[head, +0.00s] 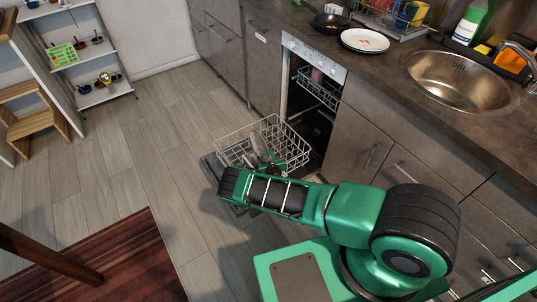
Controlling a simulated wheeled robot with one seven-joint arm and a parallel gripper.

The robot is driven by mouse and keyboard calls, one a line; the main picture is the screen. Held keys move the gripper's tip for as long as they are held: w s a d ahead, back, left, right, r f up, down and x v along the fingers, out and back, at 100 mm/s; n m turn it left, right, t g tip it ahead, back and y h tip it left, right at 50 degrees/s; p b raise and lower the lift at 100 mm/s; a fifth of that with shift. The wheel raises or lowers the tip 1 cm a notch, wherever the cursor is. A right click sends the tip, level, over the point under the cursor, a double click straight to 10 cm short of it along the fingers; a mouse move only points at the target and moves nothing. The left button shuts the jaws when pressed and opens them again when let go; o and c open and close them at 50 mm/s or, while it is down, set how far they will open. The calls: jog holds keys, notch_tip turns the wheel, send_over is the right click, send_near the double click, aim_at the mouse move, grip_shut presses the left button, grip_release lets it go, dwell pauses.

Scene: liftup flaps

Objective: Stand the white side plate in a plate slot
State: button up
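White plates (365,41) lie stacked on the counter above the open dishwasher, with a brownish mark on the top one. I cannot tell whether the side plate is among them. The lower wire rack (232,150) is pulled out over the lowered dishwasher door. A thin, round-edged shape (262,139) stands in the rack, too small to identify. My arm reaches across in front of the rack. My gripper (268,160) is down at the rack, partly hidden behind my wrist, and its fingers are unclear. The plate slots cannot be made out.
The upper rack (318,88) sits inside the dishwasher. A dark pan (329,22), a dish rack (395,18) and a round sink (458,80) are on the counter. A white shelf (92,60) stands far left. The floor left of the rack is clear; a striped rug (130,265) lies nearer.

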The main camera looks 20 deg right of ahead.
jog(key=shift+o, duration=1.3)
jog(key=v, duration=1)
jog(key=shift+s, duration=0.3)
jog(key=shift+a+r, duration=0.1)
